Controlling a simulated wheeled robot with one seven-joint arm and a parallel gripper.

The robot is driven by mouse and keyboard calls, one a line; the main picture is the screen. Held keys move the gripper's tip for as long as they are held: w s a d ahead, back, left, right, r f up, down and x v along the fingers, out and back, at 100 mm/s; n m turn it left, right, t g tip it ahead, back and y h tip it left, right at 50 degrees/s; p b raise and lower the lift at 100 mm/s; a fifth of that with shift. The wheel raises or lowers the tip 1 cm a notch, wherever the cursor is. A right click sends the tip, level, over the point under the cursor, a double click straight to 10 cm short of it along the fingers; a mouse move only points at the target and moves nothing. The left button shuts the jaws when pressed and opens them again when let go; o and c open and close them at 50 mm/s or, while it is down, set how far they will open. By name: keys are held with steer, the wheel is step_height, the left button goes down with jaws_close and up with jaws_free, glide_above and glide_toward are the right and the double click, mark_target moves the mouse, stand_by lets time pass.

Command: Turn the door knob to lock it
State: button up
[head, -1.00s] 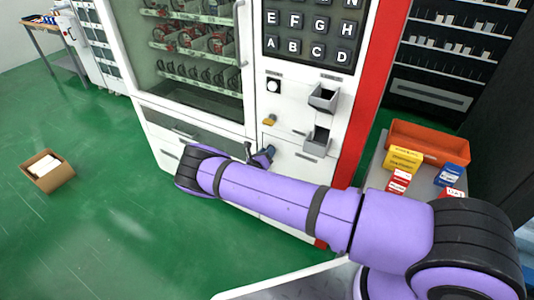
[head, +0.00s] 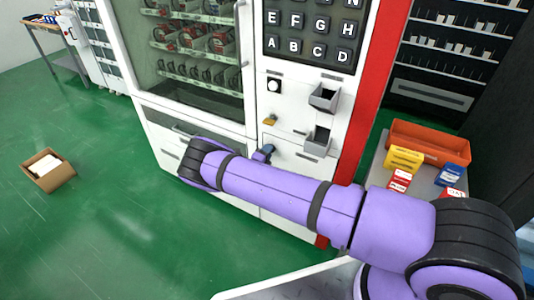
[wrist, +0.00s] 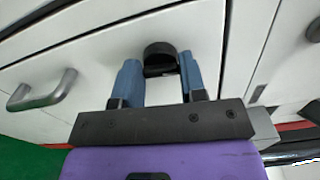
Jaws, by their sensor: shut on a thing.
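The door knob (wrist: 160,52) is black and round, on a white panel of the vending machine (head: 285,165). In the wrist view it sits between the two blue fingers of my gripper (wrist: 158,72), one finger on each side. My gripper is shut on it. In the head view only a small blue part of my gripper (head: 264,153) shows at the machine's lower front; my purple arm hides the rest, and the knob cannot be made out there.
A metal pull handle (wrist: 42,92) is left of the knob in the wrist view. A yellow latch (head: 270,119) and grey trays (head: 323,97) sit higher on the machine. An orange bin (head: 430,142) and small boxes stand at right. The green floor at left is mostly clear.

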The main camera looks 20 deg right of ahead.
steer(key=shift+n, duration=0.5)
steer(key=o, duration=0.9)
steer(key=shift+a, duration=0.1)
steer(key=v, duration=1)
steer(key=shift+s+a, duration=0.2)
steer(key=shift+s, duration=0.1)
steer(key=shift+a, duration=0.1)
